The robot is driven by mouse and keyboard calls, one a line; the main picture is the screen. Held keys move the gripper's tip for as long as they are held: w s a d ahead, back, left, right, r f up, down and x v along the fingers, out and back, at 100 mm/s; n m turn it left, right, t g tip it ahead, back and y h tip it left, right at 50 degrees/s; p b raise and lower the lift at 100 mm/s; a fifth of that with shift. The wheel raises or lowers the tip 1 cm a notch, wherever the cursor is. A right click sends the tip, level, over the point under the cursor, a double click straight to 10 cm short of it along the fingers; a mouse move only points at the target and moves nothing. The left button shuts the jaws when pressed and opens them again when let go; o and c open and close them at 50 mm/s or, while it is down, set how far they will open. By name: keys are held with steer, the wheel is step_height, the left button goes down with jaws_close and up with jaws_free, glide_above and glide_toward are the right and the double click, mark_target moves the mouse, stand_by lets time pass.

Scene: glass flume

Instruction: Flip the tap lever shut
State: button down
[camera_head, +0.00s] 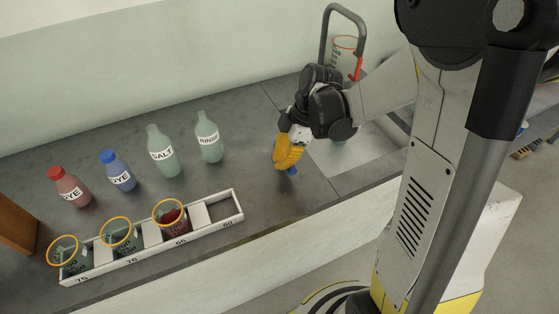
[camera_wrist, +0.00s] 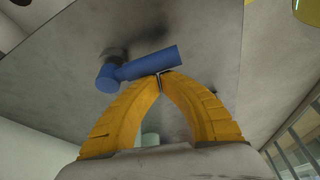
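The blue tap lever (camera_wrist: 150,64) lies across the wrist view as a short bar with a round end at its left, against the grey bench top. In the head view only a small blue bit of it (camera_head: 292,171) shows at the fingertips. My gripper (camera_head: 284,167) points down at the bench with its yellow fingers together. In the wrist view the fingertips (camera_wrist: 160,75) meet with nothing seen between them, right at the bar's near side; I cannot tell whether they touch it. A grey arched tap spout (camera_head: 341,9) stands behind my wrist. No water stream is visible.
A pale basin area (camera_head: 362,149) lies right of my gripper. Left are RINSE (camera_head: 208,137), SALT (camera_head: 161,154), blue (camera_head: 118,172) and red dye (camera_head: 70,187) bottles, and a white rack (camera_head: 235,203) holding orange-rimmed beakers.

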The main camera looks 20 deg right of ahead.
steer(key=shift+a+r, duration=0.1)
steer(key=shift+a, duration=0.2)
steer(key=a, duration=0.3)
steer(key=shift+r, duration=0.3)
steer(key=shift+s+r+p, duration=0.1)
steer(key=shift+r+p, duration=0.65)
steer(key=shift+r, duration=0.2)
step_height(320, 180, up, 8)
steer(key=f+p, duration=0.1)
steer(key=p, duration=0.2)
glide_above(268, 179)
steer(key=d, duration=0.3)
steer(key=shift+r, duration=0.25)
